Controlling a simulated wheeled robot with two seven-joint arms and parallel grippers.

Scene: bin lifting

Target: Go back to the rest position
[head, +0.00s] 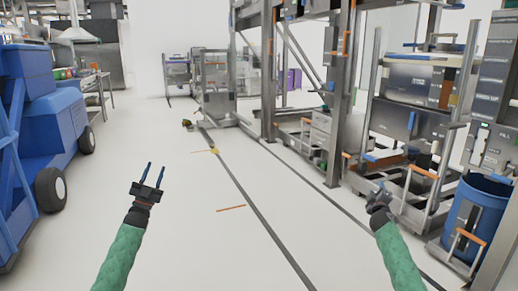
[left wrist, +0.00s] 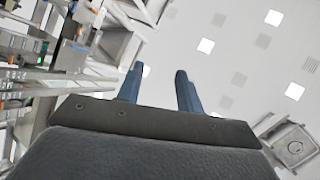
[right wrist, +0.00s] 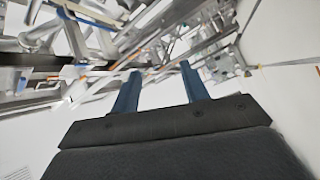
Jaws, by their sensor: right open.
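My left gripper (head: 155,174) is raised over the open floor on the left side of the head view, with its two blue fingers apart and nothing between them. The left wrist view also shows its spread fingers (left wrist: 160,88) against the ceiling. My right gripper (head: 379,190) is at the right of the head view, in front of the grey racks, and its fingers are hard to make out there. In the right wrist view its two fingers (right wrist: 160,88) stand apart and empty.
A blue wheeled machine (head: 48,120) stands at the left. A blue bin (head: 474,215) stands at the right, by metal racks (head: 405,125) and a tall frame (head: 268,70). The white floor (head: 200,240) between them is mostly clear, with dark lines and a small orange strip.

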